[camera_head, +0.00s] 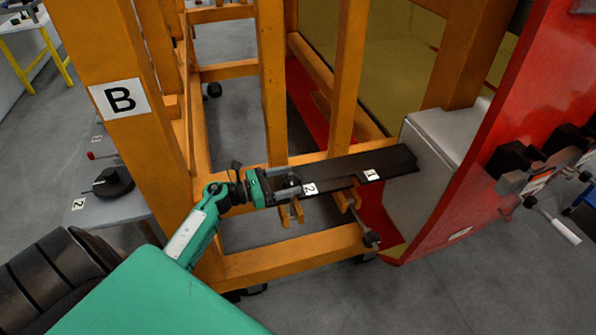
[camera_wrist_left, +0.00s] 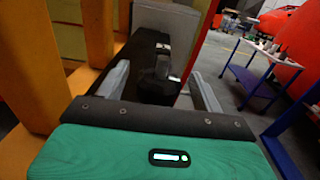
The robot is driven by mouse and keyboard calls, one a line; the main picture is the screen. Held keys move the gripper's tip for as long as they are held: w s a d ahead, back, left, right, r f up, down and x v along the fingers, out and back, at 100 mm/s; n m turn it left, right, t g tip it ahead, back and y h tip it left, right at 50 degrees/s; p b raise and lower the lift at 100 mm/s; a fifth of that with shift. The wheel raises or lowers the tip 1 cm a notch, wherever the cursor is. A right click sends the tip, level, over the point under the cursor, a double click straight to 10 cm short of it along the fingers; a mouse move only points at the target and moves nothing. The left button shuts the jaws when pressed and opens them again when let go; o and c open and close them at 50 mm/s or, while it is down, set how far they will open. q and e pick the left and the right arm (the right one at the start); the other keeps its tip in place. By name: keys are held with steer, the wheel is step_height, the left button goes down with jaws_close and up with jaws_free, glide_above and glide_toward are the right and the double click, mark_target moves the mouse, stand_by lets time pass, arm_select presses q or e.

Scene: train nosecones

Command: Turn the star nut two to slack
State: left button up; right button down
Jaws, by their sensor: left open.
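A dark beam (camera_head: 395,165) lies along the orange frame toward a grey block. It carries the labels 1 (camera_head: 371,175) and 2 (camera_head: 310,188). My left gripper (camera_head: 288,185) is at the beam's near end, next to label 2. In the left wrist view, a black knob-like nut (camera_wrist_left: 158,88) with a grey stud above it sits between the two open grey fingers of my left gripper (camera_wrist_left: 163,86). Gaps show on both sides of the nut. In the head view the gripper hides the nut. My right gripper is not in view.
An orange frame post (camera_head: 118,60) with label B stands left of the gripper. The red nosecone panel (camera_head: 530,95) and grey block (camera_head: 432,150) stand at the right. A blue trolley (camera_wrist_left: 247,78) is further off. Grey floor is open below.

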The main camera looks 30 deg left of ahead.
mark_target(289, 181)
arm_select(q)
steer(key=shift+p+x, duration=0.4)
steer(key=shift+x, duration=0.75)
steer(key=shift+w+d, duration=0.4)
steer(key=shift+w, duration=0.05)
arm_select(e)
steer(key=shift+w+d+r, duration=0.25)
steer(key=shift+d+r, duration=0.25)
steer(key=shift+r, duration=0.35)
arm_select(q)
steer(key=c, duration=1)
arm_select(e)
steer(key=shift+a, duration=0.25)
